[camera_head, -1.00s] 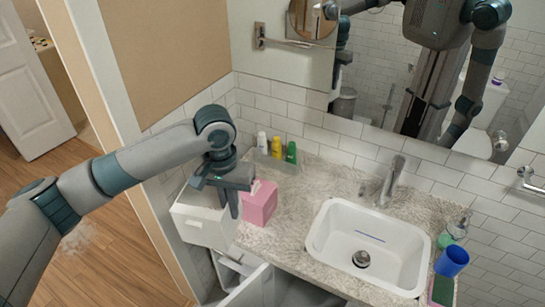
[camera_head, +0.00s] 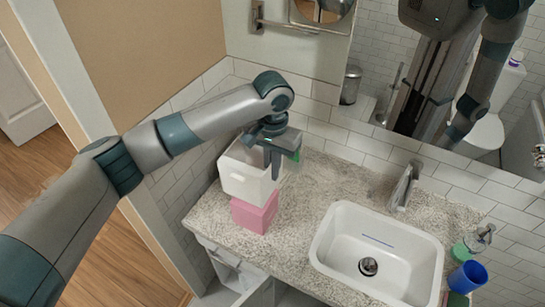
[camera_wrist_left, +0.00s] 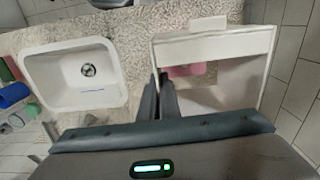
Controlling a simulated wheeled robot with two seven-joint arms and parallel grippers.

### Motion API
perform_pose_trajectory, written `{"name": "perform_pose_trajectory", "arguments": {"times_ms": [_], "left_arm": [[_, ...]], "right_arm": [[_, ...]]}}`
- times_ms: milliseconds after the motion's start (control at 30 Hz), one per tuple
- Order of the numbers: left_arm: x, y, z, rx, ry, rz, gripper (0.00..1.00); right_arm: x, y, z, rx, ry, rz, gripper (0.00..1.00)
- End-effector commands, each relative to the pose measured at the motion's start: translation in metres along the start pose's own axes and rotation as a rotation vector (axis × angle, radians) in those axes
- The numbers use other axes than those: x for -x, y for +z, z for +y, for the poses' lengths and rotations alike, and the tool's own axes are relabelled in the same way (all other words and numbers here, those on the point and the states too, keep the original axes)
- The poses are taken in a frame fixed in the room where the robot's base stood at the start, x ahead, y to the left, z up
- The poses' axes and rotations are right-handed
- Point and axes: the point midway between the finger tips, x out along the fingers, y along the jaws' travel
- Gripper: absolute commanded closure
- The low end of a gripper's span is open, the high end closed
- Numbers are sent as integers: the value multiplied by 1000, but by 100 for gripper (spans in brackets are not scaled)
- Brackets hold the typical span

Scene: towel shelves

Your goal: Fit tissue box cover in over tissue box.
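The white tissue box cover (camera_head: 238,182) is a boxy shell held in the air by my left gripper (camera_head: 276,172). The gripper's fingers are shut on the cover's right wall; they also show in the left wrist view (camera_wrist_left: 166,95). The pink tissue box (camera_head: 252,216) stands on the counter, and the cover hides its upper back part in the head view. In the left wrist view the pink box (camera_wrist_left: 188,70) shows through the hollow cover (camera_wrist_left: 210,45). I cannot tell whether cover and box touch. My right gripper is not in view.
The speckled counter (camera_head: 330,180) is clear between the box and the white sink (camera_head: 335,250). A faucet (camera_head: 403,185), a blue cup (camera_head: 468,275) and a green item (camera_head: 460,252) are at the right. The tiled wall and mirror stand behind. Bottles at the back are mostly hidden by my gripper.

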Motion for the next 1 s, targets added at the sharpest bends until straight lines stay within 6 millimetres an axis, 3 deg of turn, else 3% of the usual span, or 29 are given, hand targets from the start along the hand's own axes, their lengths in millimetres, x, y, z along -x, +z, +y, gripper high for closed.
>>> {"name": "perform_pose_trajectory", "arguments": {"times_ms": [567,1000], "left_arm": [[-2,-1,0,-1,0,4,100],[-30,-1,0,-1,0,3,100]], "right_arm": [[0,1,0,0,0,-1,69],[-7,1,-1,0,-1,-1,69]]}}
